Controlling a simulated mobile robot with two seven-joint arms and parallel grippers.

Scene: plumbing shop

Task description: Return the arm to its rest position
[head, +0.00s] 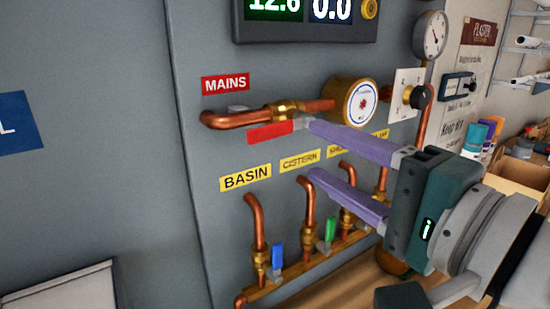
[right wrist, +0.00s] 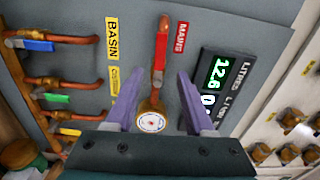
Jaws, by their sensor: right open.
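My right gripper (head: 312,150) reaches in from the right, in front of the pipe panel. Its two purple fingers are spread apart with nothing between them. In the right wrist view the open fingers (right wrist: 160,76) point toward the panel, to either side of the mains pipe line. The red mains lever (head: 270,133) lies along the copper mains pipe; it also shows in the right wrist view (right wrist: 161,50). In the head view the upper fingertip appears close to the lever's right end; I cannot tell the gap. My left gripper is not in view.
The panel (head: 200,150) carries a round brass meter (head: 352,102), a digital display (head: 305,20) and a pressure gauge (head: 430,35). Below are branch pipes with a blue lever (head: 278,256) and a green lever (head: 330,229). Open wall lies at the left.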

